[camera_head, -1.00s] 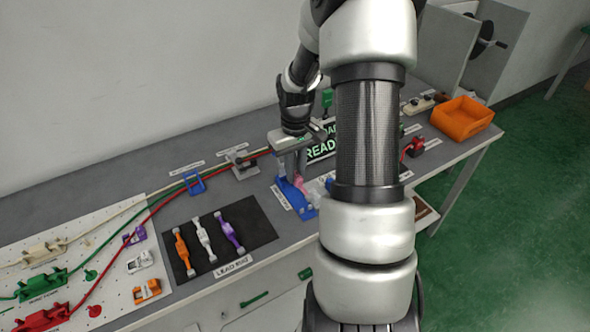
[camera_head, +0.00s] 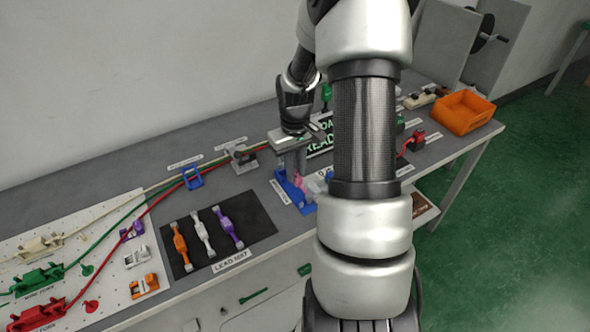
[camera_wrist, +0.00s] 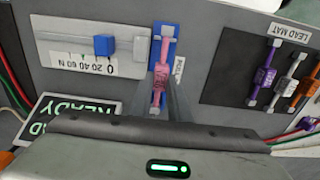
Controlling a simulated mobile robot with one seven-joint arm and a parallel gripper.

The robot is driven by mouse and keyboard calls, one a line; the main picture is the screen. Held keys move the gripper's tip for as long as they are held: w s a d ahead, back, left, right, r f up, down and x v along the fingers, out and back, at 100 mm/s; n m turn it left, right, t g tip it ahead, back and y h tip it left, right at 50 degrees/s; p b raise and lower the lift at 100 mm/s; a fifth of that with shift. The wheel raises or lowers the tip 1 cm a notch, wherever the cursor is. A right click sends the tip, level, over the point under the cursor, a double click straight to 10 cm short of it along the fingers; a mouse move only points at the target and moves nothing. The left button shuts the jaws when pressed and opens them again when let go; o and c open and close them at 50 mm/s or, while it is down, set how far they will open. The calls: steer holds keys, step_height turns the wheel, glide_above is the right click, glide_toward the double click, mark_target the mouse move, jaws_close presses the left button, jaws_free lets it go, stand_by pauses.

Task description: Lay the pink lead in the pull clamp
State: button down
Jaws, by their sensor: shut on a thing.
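The pink lead (camera_wrist: 163,60) lies lengthwise along the blue bed of the pull clamp (camera_wrist: 176,47) in the wrist view. My gripper (camera_wrist: 161,80) is shut on the lead's middle, its fingers reaching down on both sides. The lead's upper end shows near the top of the blue bed and its lower end between my fingers. Whether the lead rests fully on the bed or slightly above it, I cannot tell. In the head view, the pink lead (camera_head: 298,182) shows below my gripper (camera_head: 291,174), over the blue clamp (camera_head: 284,187); my arm partly hides the clamp's right side.
A force scale with a blue slider (camera_wrist: 103,45) adjoins the clamp. The black lead mat (camera_head: 245,215) holds orange, white and purple leads. A READY sign (camera_head: 320,143) stands behind my gripper. An orange bin (camera_head: 463,113) sits at the far right end.

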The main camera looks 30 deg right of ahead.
steer(key=shift+f, duration=0.2)
steer(key=shift+f+b, duration=0.45)
steer(key=shift+f, duration=0.05)
steer(key=shift+f, duration=0.35)
steer(key=shift+f+b, duration=0.45)
steer(key=shift+b, duration=0.1)
steer(key=shift+f, duration=0.15)
stand_by(0.4)
steer(key=shift+f+b, duration=0.4)
steer(key=shift+f, duration=0.1)
